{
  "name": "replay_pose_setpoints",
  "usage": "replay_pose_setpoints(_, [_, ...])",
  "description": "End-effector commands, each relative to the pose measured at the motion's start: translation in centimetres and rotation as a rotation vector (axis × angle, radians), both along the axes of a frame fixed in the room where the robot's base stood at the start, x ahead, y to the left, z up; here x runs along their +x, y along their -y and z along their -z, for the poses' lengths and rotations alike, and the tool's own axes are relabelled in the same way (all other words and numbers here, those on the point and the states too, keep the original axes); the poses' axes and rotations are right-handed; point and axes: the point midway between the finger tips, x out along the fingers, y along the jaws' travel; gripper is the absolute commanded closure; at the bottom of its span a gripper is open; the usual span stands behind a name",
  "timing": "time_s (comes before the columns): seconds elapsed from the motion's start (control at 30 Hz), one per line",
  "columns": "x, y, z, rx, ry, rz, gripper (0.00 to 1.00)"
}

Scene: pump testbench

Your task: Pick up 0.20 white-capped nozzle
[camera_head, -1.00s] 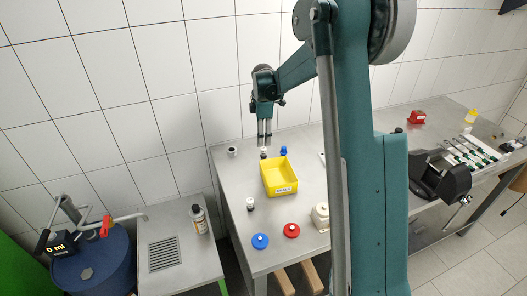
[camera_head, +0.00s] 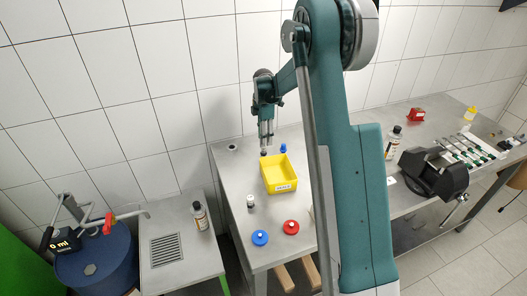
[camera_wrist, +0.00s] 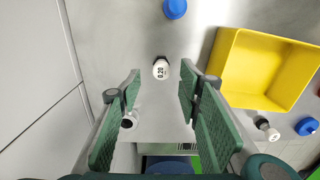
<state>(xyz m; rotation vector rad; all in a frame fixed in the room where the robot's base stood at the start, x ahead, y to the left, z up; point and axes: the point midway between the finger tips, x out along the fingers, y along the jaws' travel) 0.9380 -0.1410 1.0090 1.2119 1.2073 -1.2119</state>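The 0.20 nozzle (camera_wrist: 160,69) has a white cap marked 0.20 and a dark lower part. In the wrist view it shows between the two fingertips, with clear gaps on both sides. My gripper (camera_wrist: 161,72) is open and empty, pointing down. In the head view my gripper (camera_head: 265,145) is directly over the nozzle's place, and only a dark bit of the nozzle (camera_head: 263,154) shows below the fingertips. I cannot tell how far the fingertips overlap the cap in height.
A yellow bin (camera_head: 284,187) stands close to the nozzle, with a blue-capped piece (camera_head: 283,149) behind it. Blue (camera_head: 260,238) and red (camera_head: 291,227) round pieces lie in front.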

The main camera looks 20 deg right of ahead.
Motion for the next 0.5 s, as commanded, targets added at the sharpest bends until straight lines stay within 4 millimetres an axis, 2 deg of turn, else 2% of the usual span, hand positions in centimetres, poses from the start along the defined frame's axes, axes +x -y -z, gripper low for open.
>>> replay_pose_setpoints(0.23, [0.0, 0.0, 1.9, 0.0, 0.0, 0.0, 0.65])
replay_pose_setpoints(0.5, [0.0, 0.0, 2.1, 0.0, 0.0, 0.0, 0.65])
